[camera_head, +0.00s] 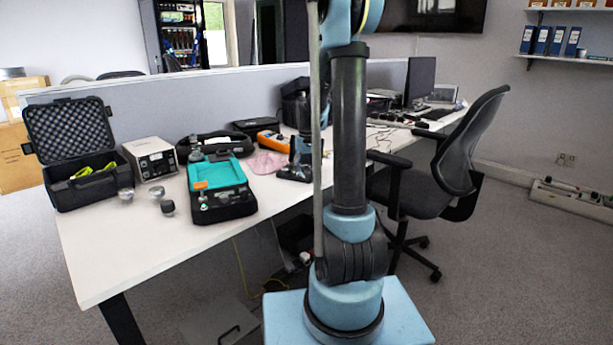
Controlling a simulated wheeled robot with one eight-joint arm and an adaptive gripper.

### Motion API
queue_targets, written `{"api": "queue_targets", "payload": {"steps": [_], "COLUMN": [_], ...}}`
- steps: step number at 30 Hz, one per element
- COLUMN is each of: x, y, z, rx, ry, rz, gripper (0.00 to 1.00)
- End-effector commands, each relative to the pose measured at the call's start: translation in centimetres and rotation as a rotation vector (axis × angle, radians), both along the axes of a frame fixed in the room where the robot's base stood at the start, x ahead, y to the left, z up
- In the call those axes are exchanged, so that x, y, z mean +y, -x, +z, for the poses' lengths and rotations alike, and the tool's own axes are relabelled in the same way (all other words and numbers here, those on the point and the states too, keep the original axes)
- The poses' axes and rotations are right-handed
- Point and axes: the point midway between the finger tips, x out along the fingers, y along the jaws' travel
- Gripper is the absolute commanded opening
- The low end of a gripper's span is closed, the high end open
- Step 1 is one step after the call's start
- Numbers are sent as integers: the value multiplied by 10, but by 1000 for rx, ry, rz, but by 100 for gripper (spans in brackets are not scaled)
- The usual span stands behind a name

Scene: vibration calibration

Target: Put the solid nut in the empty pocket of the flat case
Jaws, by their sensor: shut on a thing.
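A flat teal and black case (228,172) lies on the white table, with a shallow recess on its top and a small orange patch near its front left. Small grey metal pieces stand left of it: one (126,194), another (157,192) and a darker one (168,208). I cannot tell which of them, if any, is the solid nut. My gripper (294,173) points down low over the table, right of the flat case and apart from it, partly behind my column. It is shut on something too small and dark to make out.
An open black hard case (88,190) with foam in its lid and a grey instrument box (150,158) stand at the left. A pink cloth (266,163) and an orange meter (273,141) lie near my gripper. The table's front left (115,245) is clear. An office chair (440,175) stands right.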

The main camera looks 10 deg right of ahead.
Motion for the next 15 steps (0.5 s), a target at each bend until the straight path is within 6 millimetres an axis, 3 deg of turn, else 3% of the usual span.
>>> {"api": "queue_targets", "payload": {"steps": [15], "x": [0], "y": [6], "z": [85], "rx": [-2], "ry": [-1], "rz": [1], "gripper": [32]}}
